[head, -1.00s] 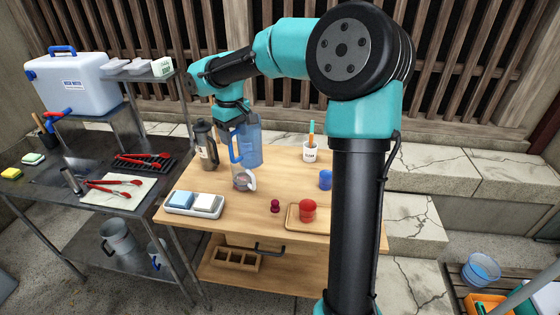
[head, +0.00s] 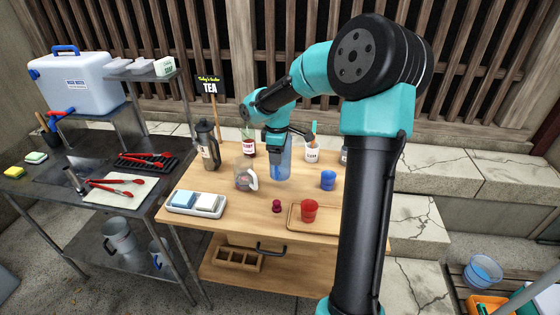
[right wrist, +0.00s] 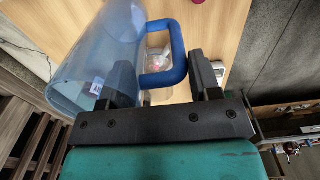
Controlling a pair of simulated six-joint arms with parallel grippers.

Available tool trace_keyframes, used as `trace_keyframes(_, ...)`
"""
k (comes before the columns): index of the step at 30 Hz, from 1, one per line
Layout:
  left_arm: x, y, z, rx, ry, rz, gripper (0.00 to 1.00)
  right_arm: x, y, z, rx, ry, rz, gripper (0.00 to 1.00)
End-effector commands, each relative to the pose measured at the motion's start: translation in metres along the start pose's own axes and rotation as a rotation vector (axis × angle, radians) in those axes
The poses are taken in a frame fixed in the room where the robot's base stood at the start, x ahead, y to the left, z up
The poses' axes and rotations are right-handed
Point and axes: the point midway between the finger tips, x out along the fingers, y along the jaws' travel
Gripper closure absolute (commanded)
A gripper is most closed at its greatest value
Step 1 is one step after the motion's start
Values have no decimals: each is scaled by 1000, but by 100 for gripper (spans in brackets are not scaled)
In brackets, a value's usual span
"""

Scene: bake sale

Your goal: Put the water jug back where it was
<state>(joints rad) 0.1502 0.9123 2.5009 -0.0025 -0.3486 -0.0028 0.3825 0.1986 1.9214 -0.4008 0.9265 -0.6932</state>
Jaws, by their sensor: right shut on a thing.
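The water jug (head: 284,170), clear blue with a blue handle, is at the back middle of the wooden table in the head view. It looks upright; I cannot tell whether its base touches the table. In the right wrist view the jug (right wrist: 98,55) fills the upper left, and its thick handle (right wrist: 178,50) passes between the fingers. My right gripper (right wrist: 163,75) is shut on that handle. In the head view the right gripper (head: 277,147) is above and in front of the jug, hiding part of it. My left gripper is in no view.
A glass pitcher (head: 244,175) and a dark press pot (head: 207,147) stand left of the jug. A white cup (head: 312,153), a blue cup (head: 328,179) and a red cup (head: 309,210) are to the right.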

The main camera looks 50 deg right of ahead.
Motion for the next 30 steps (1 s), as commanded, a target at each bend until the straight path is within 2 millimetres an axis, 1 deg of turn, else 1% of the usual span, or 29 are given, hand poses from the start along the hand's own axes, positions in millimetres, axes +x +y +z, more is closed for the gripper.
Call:
trace_keyframes(9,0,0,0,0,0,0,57,0,1,0,-2,0,0,82)
trace_keyframes(13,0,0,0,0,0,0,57,1,8,-2,-1,0,0,82)
trace_keyframes(17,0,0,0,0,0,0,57,3,27,-4,0,0,0,82)
trace_keyframes(21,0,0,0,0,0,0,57,6,54,-9,0,0,1,82)
trace_keyframes(30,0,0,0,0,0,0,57,10,106,-16,1,1,1,82)
